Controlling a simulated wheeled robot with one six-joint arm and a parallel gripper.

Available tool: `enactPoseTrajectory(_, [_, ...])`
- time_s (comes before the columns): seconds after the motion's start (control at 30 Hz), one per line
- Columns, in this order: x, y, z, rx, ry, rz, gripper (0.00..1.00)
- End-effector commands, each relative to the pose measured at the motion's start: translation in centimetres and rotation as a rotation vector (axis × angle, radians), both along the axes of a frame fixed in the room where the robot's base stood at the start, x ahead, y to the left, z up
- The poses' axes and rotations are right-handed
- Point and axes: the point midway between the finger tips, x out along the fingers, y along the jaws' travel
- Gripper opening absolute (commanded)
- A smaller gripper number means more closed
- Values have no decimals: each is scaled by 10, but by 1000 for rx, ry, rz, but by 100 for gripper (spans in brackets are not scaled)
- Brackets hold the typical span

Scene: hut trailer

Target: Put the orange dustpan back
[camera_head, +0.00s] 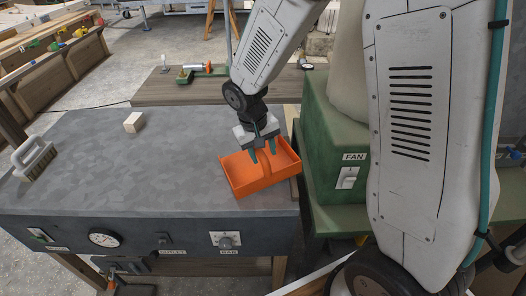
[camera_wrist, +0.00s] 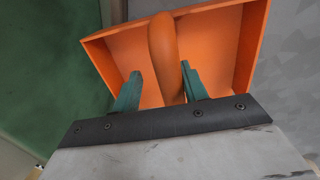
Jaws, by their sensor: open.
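The orange dustpan (camera_head: 247,184) lies on the grey bench top (camera_head: 110,165) near its right end, beside the green fan box. My gripper (camera_head: 262,155) is above the dustpan, pointing down. In the wrist view my gripper (camera_wrist: 160,85) is open, with one green finger on each side of the handle of the orange dustpan (camera_wrist: 215,50). The handle runs between the fingers; I cannot tell whether either finger touches it.
A green box with a FAN switch (camera_head: 347,177) stands close at the right. A brush (camera_head: 33,160) and a small wooden block (camera_head: 133,122) lie on the bench. A gauge (camera_head: 104,237) and knobs line its front. The bench's middle is clear.

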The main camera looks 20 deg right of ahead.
Motion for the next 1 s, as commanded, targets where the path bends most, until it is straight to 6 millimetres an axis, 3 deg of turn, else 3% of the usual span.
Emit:
enactPoseTrajectory(0.17, [2, 5, 23, 1, -7, 2, 43])
enactPoseTrajectory(0.4, [1, 16, 75, 1, -6, 1, 43])
enactPoseTrajectory(0.6, [1, 23, 106, 0, -4, 1, 43])
enactPoseTrajectory(0.87, [0, 25, 119, 1, -1, 0, 43])
enactPoseTrajectory(1.0, [-13, 19, 132, 13, -10, -4, 43])
